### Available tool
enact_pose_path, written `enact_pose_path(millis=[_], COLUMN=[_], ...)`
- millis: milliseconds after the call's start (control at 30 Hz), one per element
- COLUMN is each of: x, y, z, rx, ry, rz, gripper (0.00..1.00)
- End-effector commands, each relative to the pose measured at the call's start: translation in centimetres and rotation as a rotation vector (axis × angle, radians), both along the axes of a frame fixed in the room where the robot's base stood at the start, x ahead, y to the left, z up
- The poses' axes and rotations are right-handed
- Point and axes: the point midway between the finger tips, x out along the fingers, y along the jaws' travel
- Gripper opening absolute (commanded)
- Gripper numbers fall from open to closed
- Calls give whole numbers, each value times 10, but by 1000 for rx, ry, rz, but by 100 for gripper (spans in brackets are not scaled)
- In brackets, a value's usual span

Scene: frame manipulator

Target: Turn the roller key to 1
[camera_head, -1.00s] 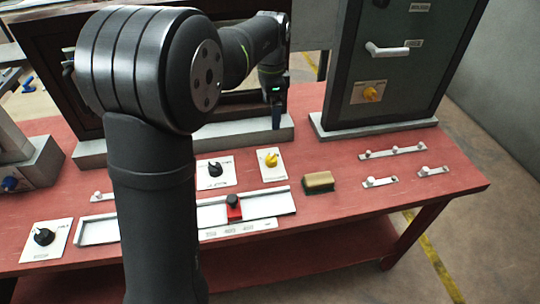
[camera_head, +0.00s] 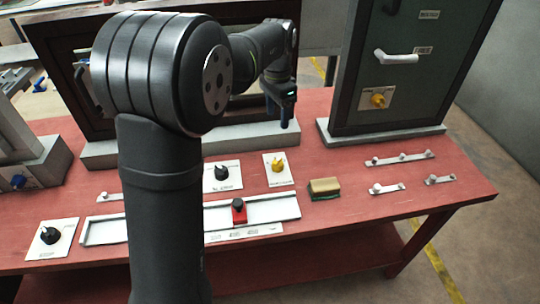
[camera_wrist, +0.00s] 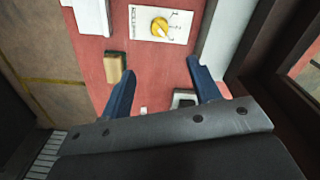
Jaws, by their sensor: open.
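A yellow knob (camera_head: 278,166) sits on a white marked plate on the red bench. It also shows in the wrist view (camera_wrist: 160,27), beyond and between my fingertips. A black knob (camera_head: 222,173) on a similar plate stands to its left, and another black knob (camera_head: 48,235) is at the front left. A second yellow knob (camera_head: 378,99) is on the dark cabinet. The labels are too small to read, so I cannot tell which is the roller key. My gripper (camera_head: 284,121) is open and empty above the bench, behind the yellow bench knob. Its blue fingers (camera_wrist: 158,85) touch nothing visible.
A tan-and-green block (camera_head: 324,187) lies right of the yellow bench knob. A white slide track (camera_head: 270,209) with a red-and-black slider (camera_head: 239,211) runs in front. Small white latches (camera_head: 400,158) are at the right. The dark frame and cabinet (camera_head: 415,75) stand behind.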

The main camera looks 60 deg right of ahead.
Motion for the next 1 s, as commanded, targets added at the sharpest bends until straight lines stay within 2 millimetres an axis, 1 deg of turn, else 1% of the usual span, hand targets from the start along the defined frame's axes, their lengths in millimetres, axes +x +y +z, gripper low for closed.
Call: enact_pose_path(millis=[100,200,367,467,567,1000], x=[2,2,2,2,1,-2], y=[0,0,1,1,1,1], z=[-6,-9,-16,-28,-47,-142], rx=[6,9,13,14,15,13], ry=[10,15,18,18,18,17], rz=[169,269,324,323,322,320], gripper=[57,57,57,57,57,57])
